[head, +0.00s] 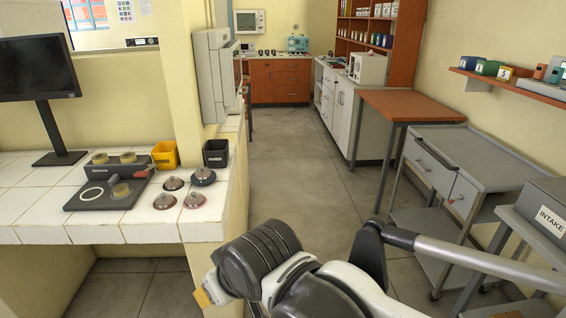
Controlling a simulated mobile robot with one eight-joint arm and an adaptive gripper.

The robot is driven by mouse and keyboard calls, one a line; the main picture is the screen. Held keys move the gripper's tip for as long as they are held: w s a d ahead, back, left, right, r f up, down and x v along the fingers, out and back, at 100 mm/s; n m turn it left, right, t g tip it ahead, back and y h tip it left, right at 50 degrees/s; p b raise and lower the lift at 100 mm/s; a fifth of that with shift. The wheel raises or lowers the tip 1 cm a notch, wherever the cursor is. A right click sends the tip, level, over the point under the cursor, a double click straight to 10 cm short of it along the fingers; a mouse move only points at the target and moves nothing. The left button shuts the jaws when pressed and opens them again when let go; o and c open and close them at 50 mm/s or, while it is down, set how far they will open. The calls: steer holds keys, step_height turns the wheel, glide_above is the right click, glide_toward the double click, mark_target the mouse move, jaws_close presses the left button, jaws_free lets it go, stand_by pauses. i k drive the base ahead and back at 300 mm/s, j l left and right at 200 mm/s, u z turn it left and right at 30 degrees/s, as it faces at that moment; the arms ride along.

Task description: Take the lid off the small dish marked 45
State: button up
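Several small round dishes sit on the white tiled counter at left: one (173,183), one (203,176), one (165,201) and one (194,200), each with a dark or reddish top and a knob-like middle. My arm crosses the lower middle, in front of the counter's right end. A small amber piece shows at its left end (204,297); the gripper's fingers cannot be made out there.
A yellow bin (165,155) and a black bin (215,153) stand behind the dishes. A monitor (38,68) is at far left. A grey cart (470,150) and an INTAKE box (546,215) are at right. The floor aisle (300,150) is clear.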

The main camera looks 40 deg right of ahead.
mark_target(203, 171)
steer(key=z, duration=0.55)
steer(key=i+u, duration=0.15)
steer(key=i, duration=0.35)
steer(key=i+l+u, duration=0.1)
steer(key=i, duration=0.4)
steer(key=i+l+u, duration=0.15)
steer(key=i, duration=0.35)
